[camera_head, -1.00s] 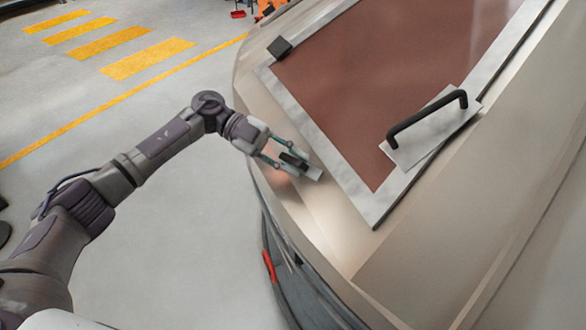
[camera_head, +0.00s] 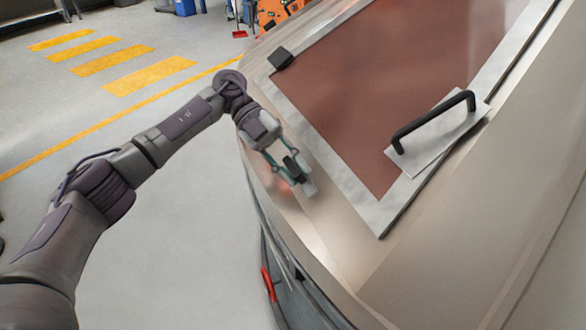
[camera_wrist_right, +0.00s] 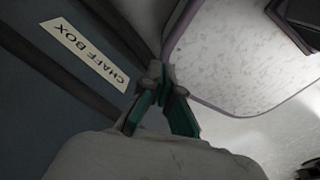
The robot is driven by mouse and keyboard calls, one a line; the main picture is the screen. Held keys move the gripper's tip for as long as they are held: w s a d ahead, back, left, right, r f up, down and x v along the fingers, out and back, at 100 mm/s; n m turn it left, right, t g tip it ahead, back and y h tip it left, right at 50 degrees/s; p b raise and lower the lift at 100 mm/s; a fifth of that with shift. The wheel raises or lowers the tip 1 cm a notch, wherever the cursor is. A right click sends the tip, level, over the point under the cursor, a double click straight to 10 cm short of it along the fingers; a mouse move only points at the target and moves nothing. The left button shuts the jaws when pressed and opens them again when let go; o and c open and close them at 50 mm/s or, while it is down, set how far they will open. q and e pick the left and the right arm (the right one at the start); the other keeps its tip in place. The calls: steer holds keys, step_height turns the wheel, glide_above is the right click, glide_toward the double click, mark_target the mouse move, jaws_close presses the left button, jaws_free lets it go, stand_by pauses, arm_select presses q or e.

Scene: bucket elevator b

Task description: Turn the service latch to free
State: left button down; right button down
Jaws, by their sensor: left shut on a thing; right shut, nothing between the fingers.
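The service latch (camera_head: 309,189) is a small light-grey piece on the beige housing, left of the framed panel. It is largely hidden by my left gripper (camera_head: 294,176), which reaches it from the upper left and is shut on it. The latch's exact angle is hard to read behind the fingers. My right gripper (camera_wrist_right: 160,85) is shut and empty in the right wrist view, near a dark box labelled "CHAFF BOX" (camera_wrist_right: 88,55).
A red-brown panel (camera_head: 390,80) in a grey frame carries a black handle (camera_head: 432,122) on its right side. A black block (camera_head: 280,58) sits at the frame's upper-left corner. A red part (camera_head: 267,284) shows low on the housing.

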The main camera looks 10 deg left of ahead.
arm_select(q)
steer(key=c, duration=1.1)
jaws_free()
steer(key=v, duration=1.2)
steer(key=shift+f, duration=0.1)
